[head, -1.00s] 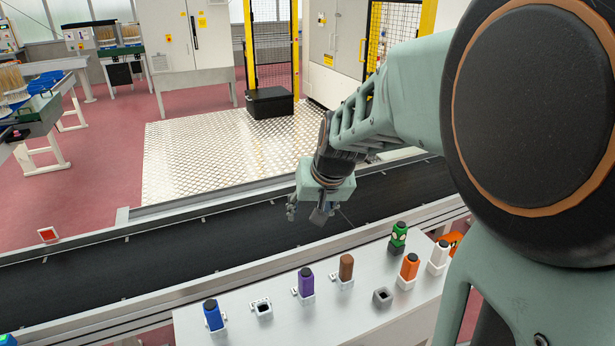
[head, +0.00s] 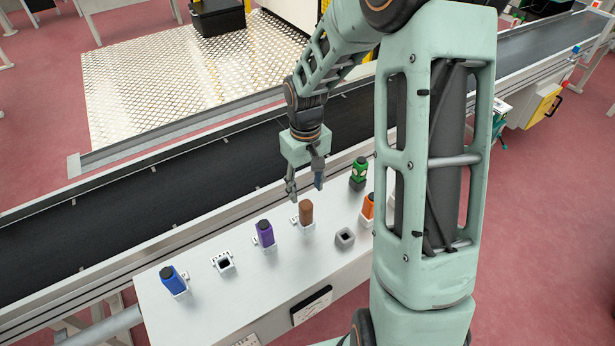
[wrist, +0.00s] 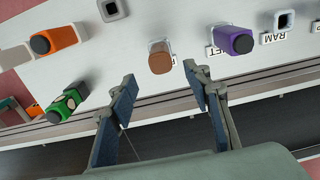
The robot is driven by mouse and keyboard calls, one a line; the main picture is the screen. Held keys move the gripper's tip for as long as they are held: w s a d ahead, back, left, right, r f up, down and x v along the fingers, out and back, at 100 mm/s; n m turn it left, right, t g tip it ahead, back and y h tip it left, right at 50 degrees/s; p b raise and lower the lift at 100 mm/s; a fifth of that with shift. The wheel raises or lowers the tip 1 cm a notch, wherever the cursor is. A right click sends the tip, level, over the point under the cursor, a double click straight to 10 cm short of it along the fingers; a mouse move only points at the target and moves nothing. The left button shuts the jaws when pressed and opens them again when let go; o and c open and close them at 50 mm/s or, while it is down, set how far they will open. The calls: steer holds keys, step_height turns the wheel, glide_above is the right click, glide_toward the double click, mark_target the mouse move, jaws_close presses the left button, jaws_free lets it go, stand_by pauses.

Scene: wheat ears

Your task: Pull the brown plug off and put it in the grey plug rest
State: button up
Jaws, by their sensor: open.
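The brown plug (head: 306,211) stands upright in a white labelled socket on the light table, and it also shows in the wrist view (wrist: 160,61). The grey plug rest (head: 345,243) is an empty square holder to its right and nearer the table's front; it shows at the top edge of the wrist view (wrist: 112,17). My gripper (head: 305,194) is open and empty, above and just behind the brown plug. In the wrist view its fingers (wrist: 158,74) are spread, with the plug seen between and just beyond their tips. I see no contact.
A purple plug (head: 265,233) and a blue plug (head: 173,280) stand to the left, with an empty white socket (head: 224,269) between them. A green plug (head: 358,169) and an orange plug (head: 368,205) are to the right. A dark conveyor (head: 130,201) runs behind the table.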

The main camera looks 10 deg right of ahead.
mark_target(306, 204)
step_height(306, 204, down, 10)
steer(key=shift+r, duration=0.1)
stand_by(0.4)
jaws_close()
steer(key=c, duration=0.8)
jaws_free()
jaws_close()
steer(key=shift+r+p, duration=0.55)
steer(key=shift+r, duration=0.1)
